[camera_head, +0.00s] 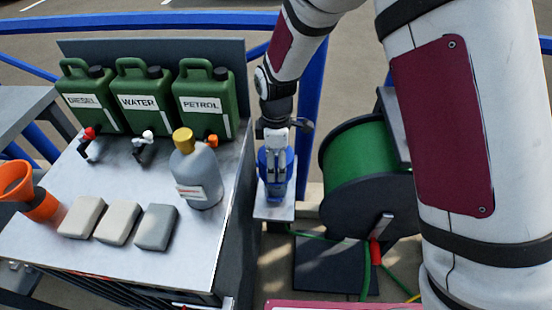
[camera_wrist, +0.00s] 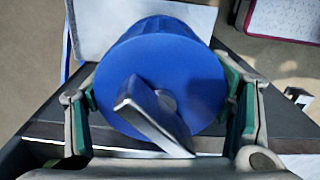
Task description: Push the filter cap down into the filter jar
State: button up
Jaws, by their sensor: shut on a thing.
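In the wrist view, a large blue round body with a flat top (camera_wrist: 185,75), which looks like the filter cap, fills the space between the fingers of my gripper (camera_wrist: 163,100). A grey metal lever lies across its top. The green-padded fingers are on its left and right sides. In the head view, my gripper (camera_head: 274,150) points down over the blue filter unit (camera_head: 264,187), which stands upright on a small pale shelf. The gripper partly covers it. I cannot tell where cap and jar meet or how deep the cap sits.
The grey bench (camera_head: 130,260) at left carries several items, including a grey bottle (camera_head: 197,178) with a yellow cap and an orange funnel (camera_head: 38,204). Green jerrycans (camera_head: 205,103) stand behind. A green hose reel (camera_head: 355,165) is close on the right. The small shelf (camera_head: 275,213) has little bare room.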

jog(key=shift+f, duration=0.45)
jog(key=o, duration=1)
jog(key=shift+r+p, duration=2.8)
jog(key=shift+r, duration=2.75)
